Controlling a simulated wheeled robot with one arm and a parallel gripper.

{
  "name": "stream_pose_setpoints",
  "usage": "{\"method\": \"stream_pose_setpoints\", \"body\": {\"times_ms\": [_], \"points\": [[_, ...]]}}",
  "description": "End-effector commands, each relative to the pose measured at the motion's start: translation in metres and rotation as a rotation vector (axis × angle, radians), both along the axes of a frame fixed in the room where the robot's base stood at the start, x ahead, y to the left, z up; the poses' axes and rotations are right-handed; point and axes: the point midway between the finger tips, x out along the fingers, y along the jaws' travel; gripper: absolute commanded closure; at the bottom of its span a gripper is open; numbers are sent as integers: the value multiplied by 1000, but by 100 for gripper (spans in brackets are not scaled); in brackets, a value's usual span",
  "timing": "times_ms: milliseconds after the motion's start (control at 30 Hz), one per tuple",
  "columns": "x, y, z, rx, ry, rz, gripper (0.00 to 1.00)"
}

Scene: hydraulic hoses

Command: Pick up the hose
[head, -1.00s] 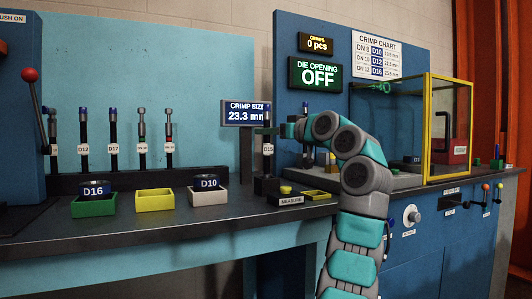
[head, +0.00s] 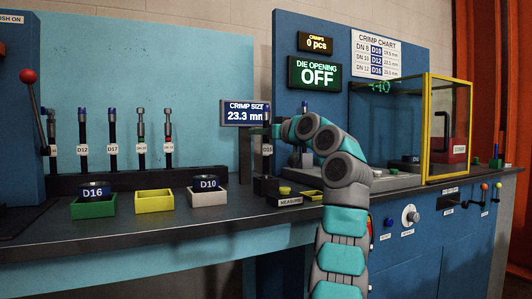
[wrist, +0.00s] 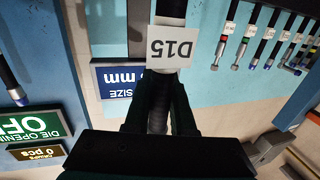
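The hose (head: 267,165) stands upright at the measuring station below the crimp size display. It is dark, with a white D15 tag (wrist: 171,47), which shows upside down in the wrist view. My gripper (wrist: 163,80) is at the hose, with its dark fingers on either side of it, close to the tag. Whether the fingers press on the hose is too dark to tell. In the head view the fingertips are small and partly merge with the hose.
Several tagged hoses stand in a rack (head: 150,180) at the left. A green bin (head: 93,209), a yellow bin (head: 154,202) and a grey bin (head: 208,197) stand on the bench. The crimp size display (head: 244,113) is close behind the hose. A yellow-framed guard (head: 428,128) stands at the right.

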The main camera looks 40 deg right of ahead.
Motion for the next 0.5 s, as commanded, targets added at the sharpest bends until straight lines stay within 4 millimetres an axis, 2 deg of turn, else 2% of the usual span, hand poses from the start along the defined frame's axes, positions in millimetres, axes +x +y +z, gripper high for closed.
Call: {"method": "stream_pose_setpoints", "body": {"times_ms": [33,167,500], "points": [[0,0,0,0,0,0,86],[0,0,0,0,0,0,100],[0,0,0,0,0,0,100]]}}
